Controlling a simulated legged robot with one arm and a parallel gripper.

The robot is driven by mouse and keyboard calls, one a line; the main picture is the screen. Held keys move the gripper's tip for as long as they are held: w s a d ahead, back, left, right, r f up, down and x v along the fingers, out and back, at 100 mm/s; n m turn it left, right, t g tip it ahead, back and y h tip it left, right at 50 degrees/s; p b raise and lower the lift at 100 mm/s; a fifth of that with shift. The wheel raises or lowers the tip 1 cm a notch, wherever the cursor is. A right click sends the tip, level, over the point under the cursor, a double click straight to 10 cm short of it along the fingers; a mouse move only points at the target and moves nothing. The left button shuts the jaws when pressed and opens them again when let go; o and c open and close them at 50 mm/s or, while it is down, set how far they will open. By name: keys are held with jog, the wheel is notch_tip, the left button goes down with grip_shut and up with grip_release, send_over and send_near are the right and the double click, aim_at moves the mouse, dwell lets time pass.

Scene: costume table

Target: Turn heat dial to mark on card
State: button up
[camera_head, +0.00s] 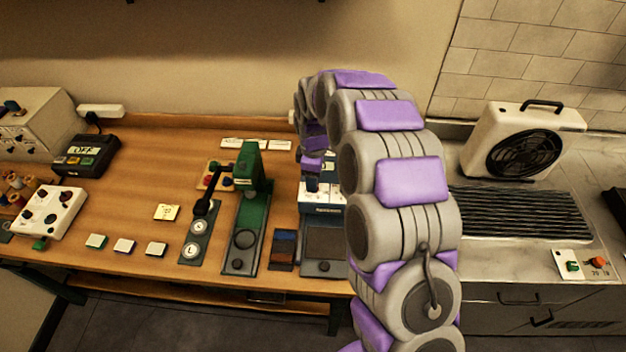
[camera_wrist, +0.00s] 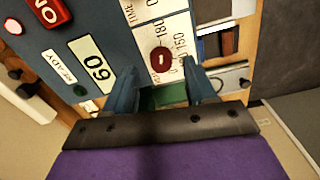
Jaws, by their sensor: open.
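The heat dial is a small dark red knob (camera_wrist: 162,60) with a white mark, on a white panel printed with 150 and 180, in the wrist view. The panel belongs to a blue press (camera_wrist: 95,22), whose blue and white front (camera_head: 322,199) shows partly behind my arm in the head view. My gripper (camera_wrist: 160,78) is open, its two blue fingers on either side of the dial's near end; I cannot tell whether they touch it. A yellow note card (camera_head: 166,212) lies on the wooden table; its writing is too small to read.
The press also has a display reading 60 (camera_wrist: 95,65) and a red switch (camera_wrist: 48,12). A green press (camera_head: 247,200) stands left of my arm. A fan heater (camera_head: 525,140) stands at the right. The wooden table (camera_head: 130,190) has clear room around the note.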

notch_tip(320, 180, up, 15)
dwell(0.3)
jog(key=shift+a, duration=0.1)
jog(key=s+d+f+m+g+b, duration=0.1)
jog(key=s+d+m+b, duration=0.35)
jog(key=s, duration=0.95)
jog(key=s+d+f+m+b, duration=0.1)
jog(key=s+d+m+b, duration=0.1)
jog(key=s+d+m, duration=0.65)
jog(key=s+d+f+m+b, duration=0.1)
jog(key=s+f, duration=0.1)
jog(key=s, duration=0.7)
jog(key=s+d+f+m+b, duration=0.1)
jog(key=s+d+f+m, duration=0.1)
jog(key=s, duration=0.6)
jog(key=shift+s+d+f+g, duration=0.3)
jog(key=shift+s+f+g, duration=0.1)
jog(key=shift+f, duration=0.4)
